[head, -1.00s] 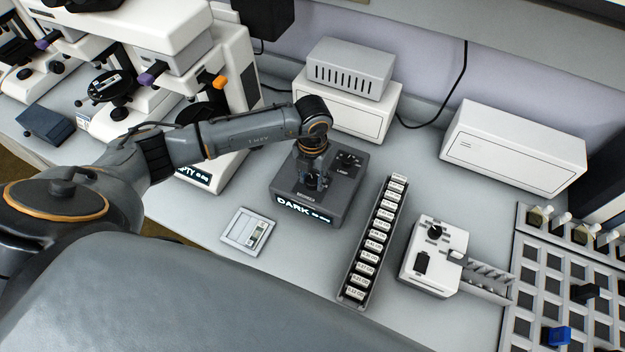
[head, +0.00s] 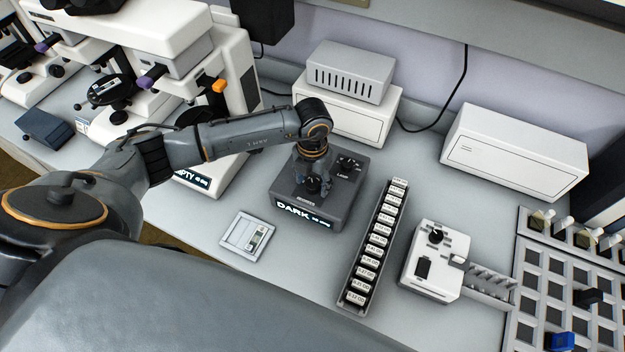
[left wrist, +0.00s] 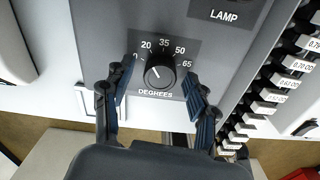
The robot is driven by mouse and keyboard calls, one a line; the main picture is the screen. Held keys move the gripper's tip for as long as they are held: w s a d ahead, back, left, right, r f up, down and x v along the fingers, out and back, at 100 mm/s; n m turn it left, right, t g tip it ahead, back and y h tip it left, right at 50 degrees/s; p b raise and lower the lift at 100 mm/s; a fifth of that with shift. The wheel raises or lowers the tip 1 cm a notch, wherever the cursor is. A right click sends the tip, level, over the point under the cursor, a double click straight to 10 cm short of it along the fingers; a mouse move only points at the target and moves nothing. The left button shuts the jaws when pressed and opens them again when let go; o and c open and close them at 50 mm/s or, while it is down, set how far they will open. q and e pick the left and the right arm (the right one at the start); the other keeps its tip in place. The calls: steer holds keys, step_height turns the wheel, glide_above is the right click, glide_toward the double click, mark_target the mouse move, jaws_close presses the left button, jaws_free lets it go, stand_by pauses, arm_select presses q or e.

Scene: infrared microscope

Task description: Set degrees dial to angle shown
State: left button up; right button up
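The degrees dial (left wrist: 158,74) is a round black knob on a dark grey control box (head: 345,205). Its scale shows 20, 35, 50 and 65, with a partly hidden mark at the left. Its white pointer line seems to lean to the upper left. My left gripper (left wrist: 159,82) is open, with one finger on each side of the dial; gaps show between fingers and knob. In the head view the left gripper (head: 314,180) is over the box. The box's front display (head: 303,214) reads DARK with smaller text too small to read. My right gripper is not in view.
The lamp knob (head: 347,164) is on the same box, right of the dial. A long rack of labelled slides (head: 352,296) stands to the right. A white device (head: 413,279) with a black knob stands beyond it. A small pale plate (head: 236,238) lies in front.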

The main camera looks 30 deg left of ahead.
mark_target(312, 184)
arm_select(q)
step_height(312, 184, up, 12)
stand_by(0.6)
steer(key=shift+s+f, duration=0.1)
steer(key=shift+s, duration=0.05)
stand_by(0.3)
